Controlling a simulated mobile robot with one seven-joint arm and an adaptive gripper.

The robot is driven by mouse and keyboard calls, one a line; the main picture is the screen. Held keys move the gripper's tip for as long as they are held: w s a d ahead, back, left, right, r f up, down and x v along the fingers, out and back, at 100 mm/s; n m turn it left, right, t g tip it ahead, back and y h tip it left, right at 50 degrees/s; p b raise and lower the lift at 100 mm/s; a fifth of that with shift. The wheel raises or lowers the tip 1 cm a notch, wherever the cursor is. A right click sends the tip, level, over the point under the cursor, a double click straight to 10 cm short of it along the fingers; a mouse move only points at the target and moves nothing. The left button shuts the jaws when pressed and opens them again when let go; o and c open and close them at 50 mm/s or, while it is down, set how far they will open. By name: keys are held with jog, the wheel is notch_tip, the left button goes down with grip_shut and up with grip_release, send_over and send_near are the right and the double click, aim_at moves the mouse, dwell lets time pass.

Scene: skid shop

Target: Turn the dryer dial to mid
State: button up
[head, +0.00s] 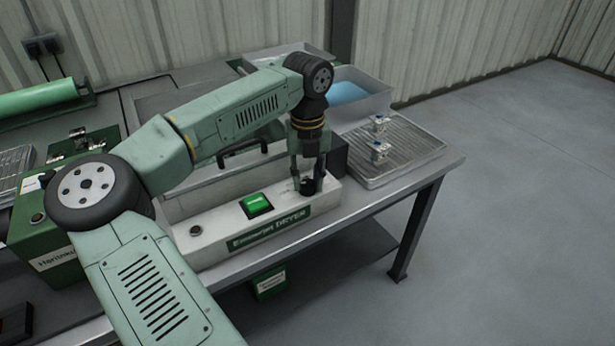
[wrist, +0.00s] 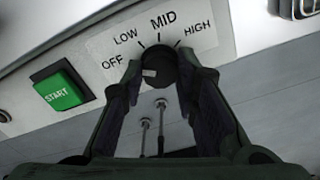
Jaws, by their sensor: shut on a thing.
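The dryer (head: 225,222) is a long pale box with a green name plate on the bench. Its black dial (wrist: 160,62) sits on a white label with OFF, LOW, MID and HIGH marks around it. The dial's small white mark is on its left side, towards OFF rather than MID. My gripper (head: 308,186) points down over the right part of the dryer's top. In the wrist view my gripper (wrist: 161,72) is shut on the dial, one finger on each side. The fingers hide part of the dial's sides.
A green START button (wrist: 60,91) is left of the dial and also shows in the head view (head: 257,205). A wire rack tray (head: 390,165) with small metal parts lies right of the dryer. A tub of blue liquid (head: 360,95) stands behind. A green machine (head: 55,235) stands left.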

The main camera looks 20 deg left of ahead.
grip_shut()
jog(key=m+b, duration=0.1)
jog(key=m, duration=0.2)
jog(key=shift+f+b, duration=0.1)
jog(key=shift+b, duration=0.2)
jog(key=m+b, duration=0.1)
jog(key=m, duration=0.3)
jog(key=shift+m, duration=0.3)
jog(key=m, duration=0.4)
jog(key=shift+b, duration=0.35)
jog(key=shift+m, duration=2)
